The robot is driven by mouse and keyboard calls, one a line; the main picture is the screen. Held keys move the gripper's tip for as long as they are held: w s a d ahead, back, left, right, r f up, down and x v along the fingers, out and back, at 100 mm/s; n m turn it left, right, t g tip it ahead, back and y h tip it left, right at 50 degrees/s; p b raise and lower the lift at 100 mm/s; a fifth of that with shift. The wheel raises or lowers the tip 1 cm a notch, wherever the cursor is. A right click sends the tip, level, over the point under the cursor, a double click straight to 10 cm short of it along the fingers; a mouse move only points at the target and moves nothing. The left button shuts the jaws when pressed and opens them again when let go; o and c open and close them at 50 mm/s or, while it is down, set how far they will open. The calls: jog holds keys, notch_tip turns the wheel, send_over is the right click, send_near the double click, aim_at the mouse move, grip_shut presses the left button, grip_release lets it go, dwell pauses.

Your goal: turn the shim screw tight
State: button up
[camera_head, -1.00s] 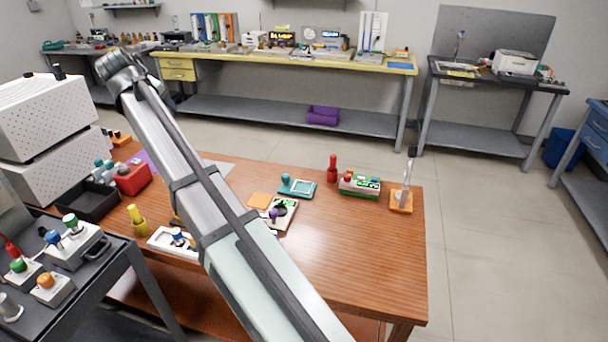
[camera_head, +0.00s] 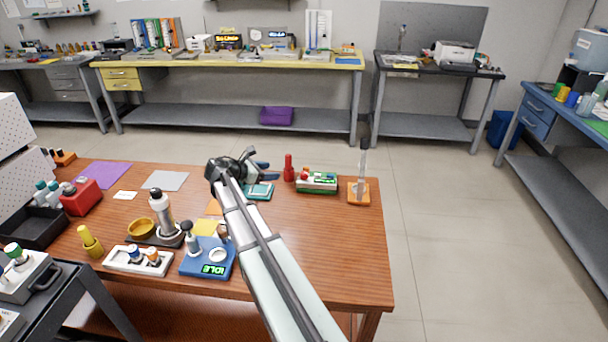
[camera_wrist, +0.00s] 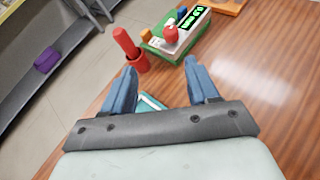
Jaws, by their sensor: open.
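My gripper (camera_head: 273,171) is open and empty above the back of the wooden table. Its two blue fingers (camera_wrist: 160,80) point toward a red upright tool (camera_wrist: 128,45) and a green-and-white device (camera_wrist: 175,35) with a red knob and a lit display. In the head view, the red tool (camera_head: 289,168) and the device (camera_head: 317,182) stand just right of the fingers, apart from them. A teal tray (camera_head: 258,191) lies under the gripper and is partly hidden. I cannot make out which part is the shim screw.
An orange stand with a clear upright tube (camera_head: 359,190) is near the table's right edge. The table's front right is clear.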

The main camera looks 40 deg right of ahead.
aim_at(303, 173)
jog(key=shift+n, duration=0.6)
jog(key=x, duration=0.5)
jog(key=s+x, duration=0.1)
jog(key=x, duration=0.5)
jog(key=s+x, duration=0.1)
jog(key=x, duration=0.4)
jog(key=shift+d+f, duration=0.1)
jog(key=shift+d, duration=0.3)
jog(key=shift+c, duration=0.3)
jog(key=shift+w+g, duration=0.1)
jog(key=shift+g, duration=0.2)
jog(key=c, duration=0.9)
